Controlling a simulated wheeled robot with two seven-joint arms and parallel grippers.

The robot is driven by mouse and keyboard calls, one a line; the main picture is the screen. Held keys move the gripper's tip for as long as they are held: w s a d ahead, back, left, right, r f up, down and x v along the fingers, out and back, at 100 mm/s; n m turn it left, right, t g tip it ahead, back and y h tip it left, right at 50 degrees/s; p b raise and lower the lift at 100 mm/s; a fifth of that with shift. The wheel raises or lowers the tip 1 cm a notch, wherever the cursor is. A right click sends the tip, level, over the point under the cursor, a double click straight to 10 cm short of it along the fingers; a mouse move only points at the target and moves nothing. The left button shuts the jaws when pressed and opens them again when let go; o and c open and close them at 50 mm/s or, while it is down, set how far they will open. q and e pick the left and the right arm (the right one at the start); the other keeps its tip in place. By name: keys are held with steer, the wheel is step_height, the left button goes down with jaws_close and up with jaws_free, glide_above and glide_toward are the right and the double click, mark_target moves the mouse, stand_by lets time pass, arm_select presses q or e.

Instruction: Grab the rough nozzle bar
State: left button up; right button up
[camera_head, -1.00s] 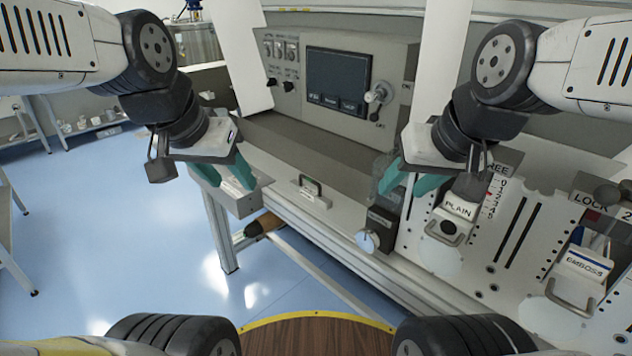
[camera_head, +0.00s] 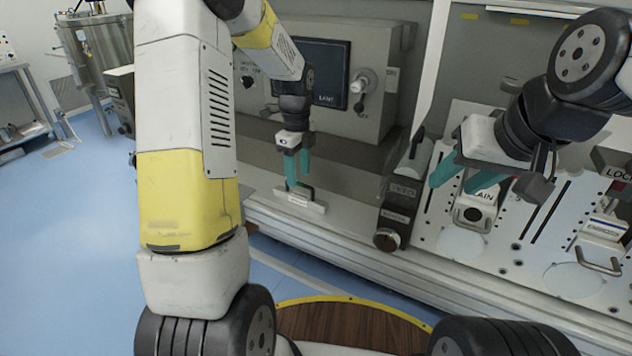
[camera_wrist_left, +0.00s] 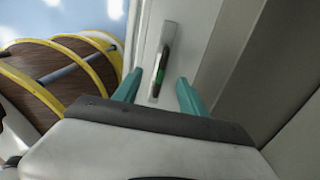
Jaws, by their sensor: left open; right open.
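A light bar with a dark upright handle and a small label lies on the machine's front ledge; I take this as the rough nozzle bar (camera_head: 313,207), though its label is too small to read. My left gripper (camera_head: 298,178) is open just above it, its teal fingers close to the handle. In the left wrist view the bar's handle (camera_wrist_left: 161,62) shows ahead between the open fingers (camera_wrist_left: 158,92), with nothing held. My right gripper (camera_head: 457,183) is open and empty, over the plate near the block labelled PLAIN (camera_head: 477,208).
A dark block with a knob (camera_head: 388,240) stands right of the bar. A block labelled EMBOSS (camera_head: 603,232) sits further right on the white plate. A control panel with a screen (camera_head: 325,75) rises behind. My left arm hides part of the left side.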

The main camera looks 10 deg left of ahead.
mark_target(300, 195)
arm_select(q)
step_height(300, 195, down, 7)
steer(key=shift+d+f, duration=0.15)
steer(key=shift+f, duration=0.05)
stand_by(0.3)
jaws_close()
stand_by(1.3)
